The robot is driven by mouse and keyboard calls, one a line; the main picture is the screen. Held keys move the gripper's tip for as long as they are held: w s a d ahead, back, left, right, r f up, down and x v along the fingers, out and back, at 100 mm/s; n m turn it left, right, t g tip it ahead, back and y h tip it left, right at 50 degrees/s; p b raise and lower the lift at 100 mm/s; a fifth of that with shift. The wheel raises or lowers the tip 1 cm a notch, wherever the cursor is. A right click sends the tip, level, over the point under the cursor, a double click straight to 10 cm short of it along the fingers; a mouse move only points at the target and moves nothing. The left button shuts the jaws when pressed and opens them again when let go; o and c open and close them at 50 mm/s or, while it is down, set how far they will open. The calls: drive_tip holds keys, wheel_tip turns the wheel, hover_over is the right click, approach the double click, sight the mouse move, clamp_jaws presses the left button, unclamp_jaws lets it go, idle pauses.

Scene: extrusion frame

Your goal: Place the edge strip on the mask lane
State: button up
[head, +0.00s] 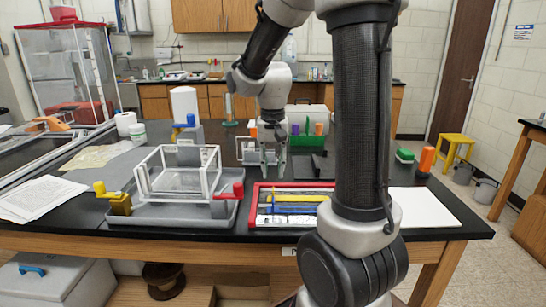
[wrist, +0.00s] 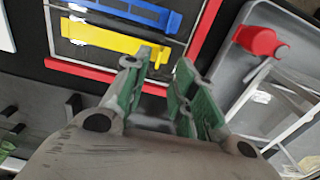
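A red-rimmed tray (head: 253,212) lies on the black bench and also shows in the wrist view (wrist: 95,74). It holds a yellow strip (head: 298,197) and a blue strip (head: 290,209); the wrist view shows the blue strip (wrist: 135,12) beyond the yellow strip (wrist: 105,38). I cannot tell which is the edge strip, nor which part is the mask lane. My gripper (head: 273,172) hangs behind the tray. In the wrist view its green-padded fingers (wrist: 163,62) are apart with nothing between them, the tips overlapping the picture of the yellow strip's end.
A clear-walled frame (head: 180,172) stands in a grey tray (head: 160,219) at left, with yellow and red clamps (head: 238,189) around it. A white sheet (head: 425,208) lies at right.

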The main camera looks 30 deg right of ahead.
drive_tip(key=s+a+r+n+t, duration=0.1)
drive_tip(key=s+r+n, duration=0.1)
drive_tip(key=s+r, duration=0.45)
drive_tip(key=s+a+r+n+t, duration=0.2)
drive_tip(key=s+n+t, duration=0.1)
drive_tip(key=s, duration=0.7)
drive_tip(key=shift+r+n, duration=0.35)
drive_tip(key=shift+n, duration=0.55)
